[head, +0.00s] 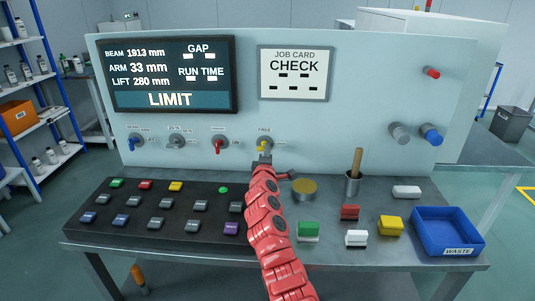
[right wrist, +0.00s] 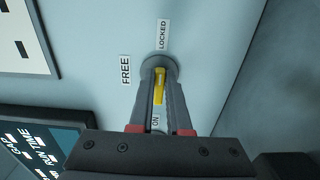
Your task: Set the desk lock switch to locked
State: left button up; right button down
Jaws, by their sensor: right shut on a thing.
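The desk lock switch is a yellow lever on a round grey base on the upright panel; it shows in the head view (head: 263,147) under a FREE label. In the right wrist view the yellow lever (right wrist: 159,86) lies between the fingers of my right gripper (right wrist: 160,88), which is shut on it. The FREE label (right wrist: 125,70) is left of the base there, and the LOCKED label (right wrist: 163,35) is above it. I cannot tell for sure which label the lever points to. My left gripper is not in view.
Blue (head: 136,141), grey (head: 176,141) and red (head: 218,145) switches sit left on the same panel. Below are a black button board (head: 150,232), a cup with a wooden handle (head: 352,184), several coloured blocks and a blue waste bin (head: 455,240).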

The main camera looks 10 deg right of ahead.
jog(key=shift+a+f, duration=0.1)
jog(key=c, duration=0.9)
grip_release()
jog(key=p+v, duration=0.1)
jog(key=v, duration=1.6)
jog(key=shift+s, duration=0.15)
